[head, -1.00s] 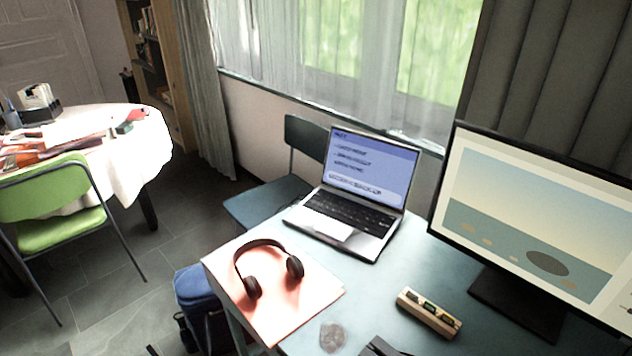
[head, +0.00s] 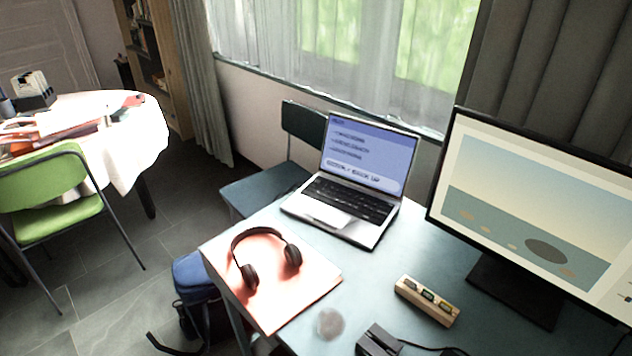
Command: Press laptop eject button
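An open silver laptop (head: 352,187) stands at the far left part of the blue-green table (head: 385,268). Its screen (head: 370,152) is lit blue with lines of text, too small to read, and its dark keyboard faces the near side. I cannot make out an eject button on it. Neither of my grippers can be clearly identified in the head view.
Black headphones (head: 262,256) lie on a pale reddish folder (head: 280,300) at the table's left edge. A large monitor (head: 540,215) stands on the right. A wooden block with small items (head: 428,300), a round translucent disc (head: 330,322) and a dark box-like object (head: 380,341) lie nearer.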

